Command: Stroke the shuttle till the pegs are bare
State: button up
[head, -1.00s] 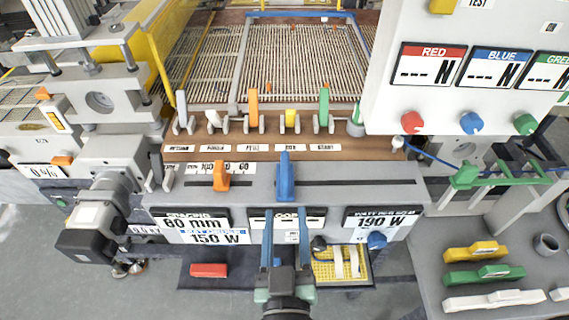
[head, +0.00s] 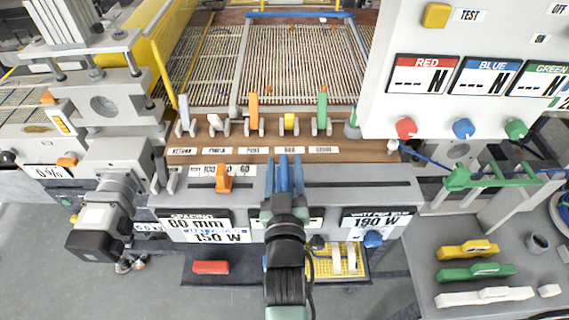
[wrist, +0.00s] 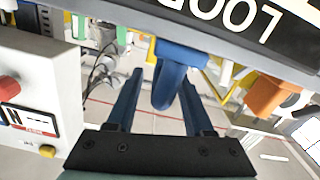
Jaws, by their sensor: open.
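The blue handle, apparently the shuttle (head: 284,172), stands upright on the slotted grey rail of the console. It also shows in the wrist view (wrist: 171,78), between my fingers. My gripper (head: 284,164) is open, with one blue finger on each side of the handle; I see gaps in the wrist view (wrist: 160,76) and cannot tell any contact. The mesh bed (head: 300,65) lies behind the console, with a few small orange spots that could be pegs but are too small to tell.
An orange slider (head: 223,178) stands left of the handle on the same console. A row of levers, including a tall orange one (head: 253,110) and a green one (head: 322,108), stands behind. A white panel (head: 430,120) with knobs overhangs at right.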

grip_shut()
dwell(0.3)
dwell(1.2)
